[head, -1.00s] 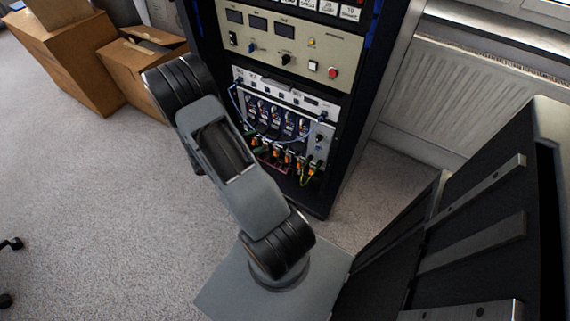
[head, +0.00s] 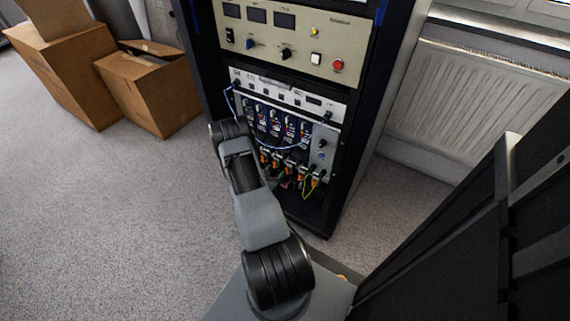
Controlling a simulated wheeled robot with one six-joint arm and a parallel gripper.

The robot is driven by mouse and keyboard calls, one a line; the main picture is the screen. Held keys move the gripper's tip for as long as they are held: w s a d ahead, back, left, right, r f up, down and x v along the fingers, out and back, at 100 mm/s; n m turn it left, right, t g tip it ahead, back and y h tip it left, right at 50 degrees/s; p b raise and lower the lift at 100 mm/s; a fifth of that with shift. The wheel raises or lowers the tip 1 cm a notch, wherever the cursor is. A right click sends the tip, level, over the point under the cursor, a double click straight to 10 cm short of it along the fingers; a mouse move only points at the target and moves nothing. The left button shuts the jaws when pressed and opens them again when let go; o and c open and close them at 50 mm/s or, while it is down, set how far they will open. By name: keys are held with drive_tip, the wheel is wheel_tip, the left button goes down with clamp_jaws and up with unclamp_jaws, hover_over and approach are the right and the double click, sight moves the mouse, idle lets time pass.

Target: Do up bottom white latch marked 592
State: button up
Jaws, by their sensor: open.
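The equipment rack (head: 365,130) stands ahead, with a row of blue and black modules (head: 276,122) in its lower part and orange connectors and cables below them. I cannot make out a white latch or the marking 592 at this size. My arm reaches up from the bottom middle toward the left side of the modules. It covers part of the rack's lower left. My gripper cannot be seen; it is hidden beyond the arm's far end.
Cardboard boxes (head: 150,85) stand on the carpet at the left. A white radiator (head: 470,100) is on the wall at the right. A dark panelled structure fills the lower right. The carpet (head: 110,220) at the left is clear.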

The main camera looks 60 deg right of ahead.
sight(287, 159)
drive_tip(key=d+b, duration=0.1)
drive_tip(key=d, duration=0.6)
drive_tip(key=shift+c, duration=0.2)
